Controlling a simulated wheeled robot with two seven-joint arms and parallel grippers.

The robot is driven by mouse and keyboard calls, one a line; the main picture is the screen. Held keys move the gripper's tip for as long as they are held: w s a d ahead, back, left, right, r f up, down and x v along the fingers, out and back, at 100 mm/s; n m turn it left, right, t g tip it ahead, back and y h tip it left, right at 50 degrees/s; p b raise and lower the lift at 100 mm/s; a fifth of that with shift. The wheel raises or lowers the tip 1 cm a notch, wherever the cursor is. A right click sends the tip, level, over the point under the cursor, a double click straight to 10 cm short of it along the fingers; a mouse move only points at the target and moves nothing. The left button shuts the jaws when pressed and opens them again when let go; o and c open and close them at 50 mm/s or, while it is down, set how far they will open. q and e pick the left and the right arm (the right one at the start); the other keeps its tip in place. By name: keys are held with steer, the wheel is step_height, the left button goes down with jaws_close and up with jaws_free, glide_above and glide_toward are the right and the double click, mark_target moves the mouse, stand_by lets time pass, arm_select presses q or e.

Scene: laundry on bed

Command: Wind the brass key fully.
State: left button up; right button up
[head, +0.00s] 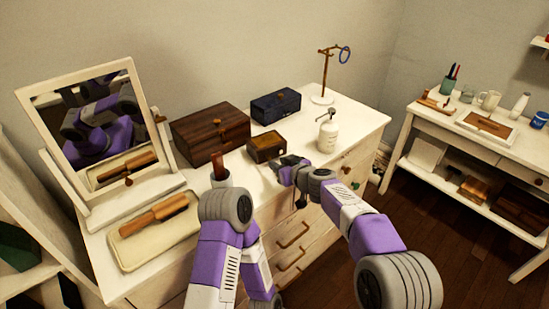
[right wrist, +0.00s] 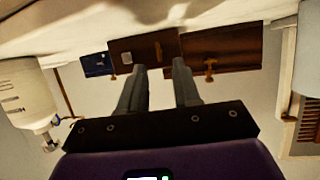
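A small wooden box (head: 266,147) stands near the front edge of the white dresser. My right gripper (head: 281,165) is just in front of it. The right wrist view, which is upside down, shows the box (right wrist: 135,47) beyond two fingers (right wrist: 156,75), which are spread apart with nothing between them. A small brass-coloured piece (right wrist: 159,46) shows on the box front; I cannot tell for sure that it is the key. A pale square patch is also on the box. My left arm is folded in front of the dresser, and its gripper does not show.
On the dresser (head: 102,258) are a larger brown chest (head: 205,133), a blue box (head: 275,106), a white pump bottle (head: 328,135) close to the right gripper, a brass stand (head: 324,75), a tilted mirror (head: 90,120) and a brush on a tray (head: 125,245).

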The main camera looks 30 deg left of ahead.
mark_target(268, 157)
steer(key=shift+p+x, duration=1.15)
steer(key=shift+x, duration=1.35)
steer(key=shift+w, duration=0.1)
jaws_close()
